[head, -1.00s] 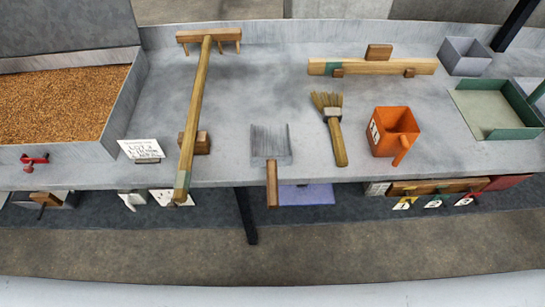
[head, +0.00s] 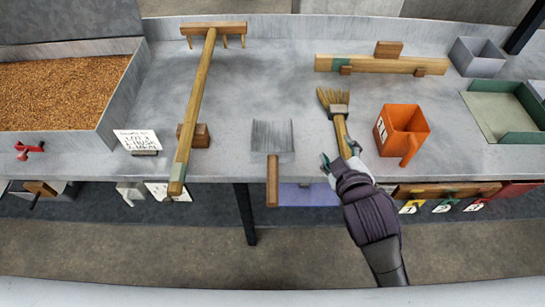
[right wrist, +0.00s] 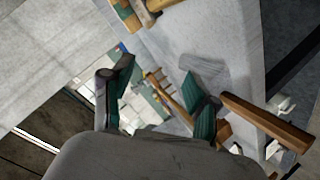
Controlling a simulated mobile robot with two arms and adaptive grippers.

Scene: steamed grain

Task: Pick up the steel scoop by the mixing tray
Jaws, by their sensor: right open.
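The steel scoop has a flat grey metal pan (head: 272,136) and a wooden handle (head: 272,182). It lies near the front edge of the grey table, with its handle sticking out over the edge. My right gripper (head: 340,156) is open and empty at the table edge, to the right of the scoop handle and apart from it, close to the brush handle's lower end. In the right wrist view, the open fingers (right wrist: 157,67) show, with the scoop's wooden handle (right wrist: 265,122) to the right of them. My left gripper is not in view.
A brush (head: 340,122) and an orange container (head: 402,132) lie right of the scoop. A wooden rake (head: 197,100) lies to the left. A grain-filled tray (head: 120,105) is far left and a green tray (head: 515,135) far right. Table between rake and scoop is clear.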

